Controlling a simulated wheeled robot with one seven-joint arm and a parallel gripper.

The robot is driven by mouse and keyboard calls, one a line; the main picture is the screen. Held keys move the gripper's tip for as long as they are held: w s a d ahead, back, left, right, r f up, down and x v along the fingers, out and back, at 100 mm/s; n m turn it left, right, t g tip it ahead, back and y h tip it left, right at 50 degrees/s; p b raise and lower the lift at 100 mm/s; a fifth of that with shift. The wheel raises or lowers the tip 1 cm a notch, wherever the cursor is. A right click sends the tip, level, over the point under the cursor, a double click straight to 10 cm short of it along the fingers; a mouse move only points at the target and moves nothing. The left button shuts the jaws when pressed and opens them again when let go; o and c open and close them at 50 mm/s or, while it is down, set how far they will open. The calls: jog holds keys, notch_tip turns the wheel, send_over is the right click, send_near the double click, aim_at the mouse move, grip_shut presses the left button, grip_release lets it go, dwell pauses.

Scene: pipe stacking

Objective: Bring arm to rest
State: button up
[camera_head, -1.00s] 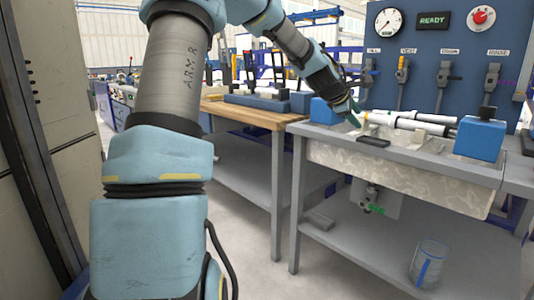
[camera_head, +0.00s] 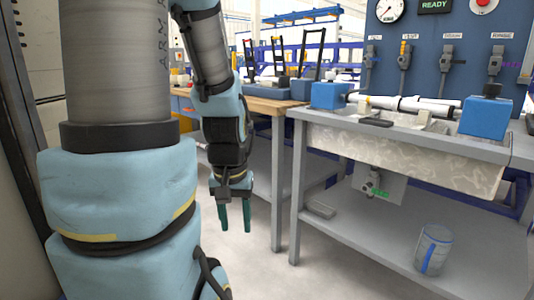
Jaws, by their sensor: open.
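My gripper (camera_head: 235,215) hangs pointing down in the camera view, left of the grey bench and in front of the wooden-topped table. Its two green fingers are apart with nothing between them. My arm fills the left of the view and folds down close to my body. White and grey pipes (camera_head: 425,106) lie across supports on the grey bench (camera_head: 296,112), between two blue blocks (camera_head: 328,95) and (camera_head: 486,116). The gripper is well apart from them.
A wooden-topped table (camera_head: 262,104) stands behind my gripper. A glass jar with a blue stripe (camera_head: 434,250) stands on the bench's lower shelf (camera_head: 365,235). A blue panel (camera_head: 440,50) with gauges rises behind the bench. A tall cabinet edge is at far left. Open floor lies below the gripper.

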notch_tip(320, 180, up, 28)
jog(key=p, duration=2.7)
jog(key=shift+w+r, duration=0.2)
jog(key=shift+w, duration=0.05)
